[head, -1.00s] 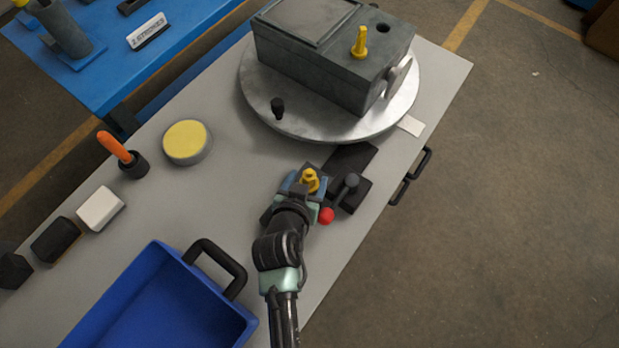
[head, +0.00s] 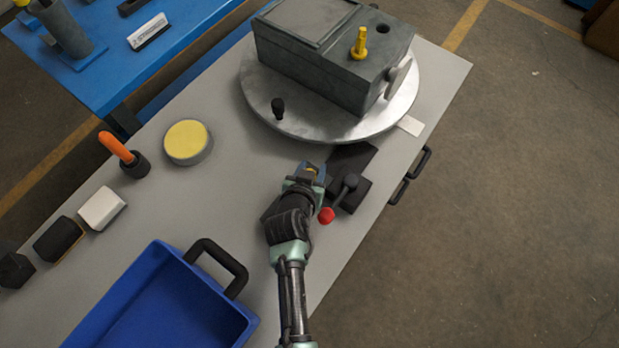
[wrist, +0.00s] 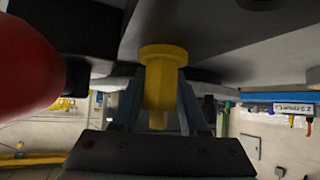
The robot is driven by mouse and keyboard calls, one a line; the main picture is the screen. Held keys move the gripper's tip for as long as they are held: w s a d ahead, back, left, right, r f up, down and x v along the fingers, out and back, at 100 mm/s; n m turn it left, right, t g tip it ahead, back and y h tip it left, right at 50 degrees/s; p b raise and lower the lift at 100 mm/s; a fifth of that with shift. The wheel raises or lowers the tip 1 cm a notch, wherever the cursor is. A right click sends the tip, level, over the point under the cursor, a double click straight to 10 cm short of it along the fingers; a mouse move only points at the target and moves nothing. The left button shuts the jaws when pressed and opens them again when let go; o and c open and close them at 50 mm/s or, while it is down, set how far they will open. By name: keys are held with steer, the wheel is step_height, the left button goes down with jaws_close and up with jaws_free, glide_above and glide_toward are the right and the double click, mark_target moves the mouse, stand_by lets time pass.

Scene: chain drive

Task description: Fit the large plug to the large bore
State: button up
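My gripper (head: 312,168) is low over the near part of the bench, in front of the turntable. Its two fingers (wrist: 158,108) are shut on a yellow plug (wrist: 163,62), with the plug's wide round head beyond the fingertips. In the head view only a bit of this plug shows between the fingers. A second yellow plug (head: 359,45) stands upright in the top of the grey housing (head: 310,75). An open dark round bore (head: 383,29) is in the housing top, right of that plug. I cannot tell the bore sizes apart.
The housing sits on a round metal turntable (head: 262,112) with a small black knob (head: 278,108). A black lever (head: 347,187) and a red ball (head: 326,215) are close right of my gripper. A blue bin (head: 170,305) stands at front left.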

jaws_close()
steer(key=shift+r, duration=0.2)
